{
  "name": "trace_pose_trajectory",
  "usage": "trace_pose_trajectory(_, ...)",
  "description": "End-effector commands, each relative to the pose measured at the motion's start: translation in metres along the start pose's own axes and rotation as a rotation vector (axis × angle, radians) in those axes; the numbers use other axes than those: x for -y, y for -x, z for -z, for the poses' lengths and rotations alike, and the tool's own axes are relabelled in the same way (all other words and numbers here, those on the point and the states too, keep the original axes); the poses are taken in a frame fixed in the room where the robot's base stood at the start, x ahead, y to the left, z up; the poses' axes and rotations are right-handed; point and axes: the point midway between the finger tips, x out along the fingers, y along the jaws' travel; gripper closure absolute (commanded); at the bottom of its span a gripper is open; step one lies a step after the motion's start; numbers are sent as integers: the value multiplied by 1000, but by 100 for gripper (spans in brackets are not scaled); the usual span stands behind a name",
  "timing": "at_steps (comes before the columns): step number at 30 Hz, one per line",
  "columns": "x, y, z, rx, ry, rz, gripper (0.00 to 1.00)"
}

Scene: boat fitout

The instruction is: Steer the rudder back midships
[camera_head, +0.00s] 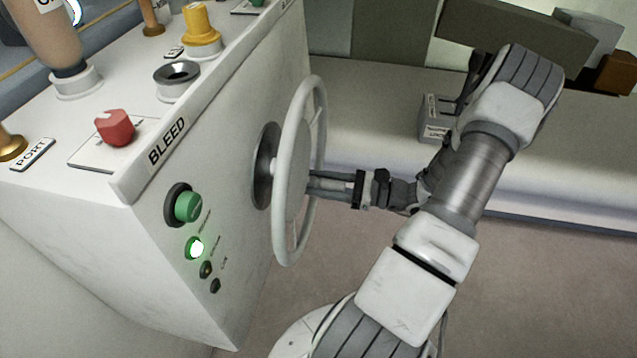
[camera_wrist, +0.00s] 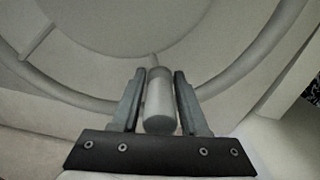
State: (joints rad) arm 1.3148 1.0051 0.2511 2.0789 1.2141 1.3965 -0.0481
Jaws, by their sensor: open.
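A pale grey steering wheel (camera_head: 287,190) stands out from the side face of the white console, with a dark round hub plate (camera_head: 265,165) behind it. In the wrist view, its rim (camera_wrist: 75,98) curves across the picture. A light cylindrical knob (camera_wrist: 159,100) sits between the two fingers of my gripper (camera_wrist: 159,95), with a narrow gap visible on each side. My gripper (camera_head: 318,182) is open and reaches the wheel from the right in the head view, where the knob is hard to make out. Any rudder indicator cannot be told.
The white console (camera_head: 140,240) carries a green button (camera_head: 187,206), a lit green lamp (camera_head: 195,248), a red knob (camera_head: 115,127), a yellow knob (camera_head: 201,27) and a "BLEED" label (camera_head: 167,142). A pale bench (camera_head: 380,120) runs behind the wheel. Bare floor (camera_head: 540,290) lies at the lower right.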

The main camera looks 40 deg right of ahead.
Motion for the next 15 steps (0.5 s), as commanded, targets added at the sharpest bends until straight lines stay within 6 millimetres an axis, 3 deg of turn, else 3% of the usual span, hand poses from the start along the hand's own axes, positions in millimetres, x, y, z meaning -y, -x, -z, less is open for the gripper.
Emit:
trace_pose_trajectory(5, 0, 0, 0, 0, 0, 0, 58)
trace_pose_trajectory(12, 0, 0, 0, 0, 0, 0, 100)
trace_pose_trajectory(15, 0, 0, 0, 0, 0, 0, 100)
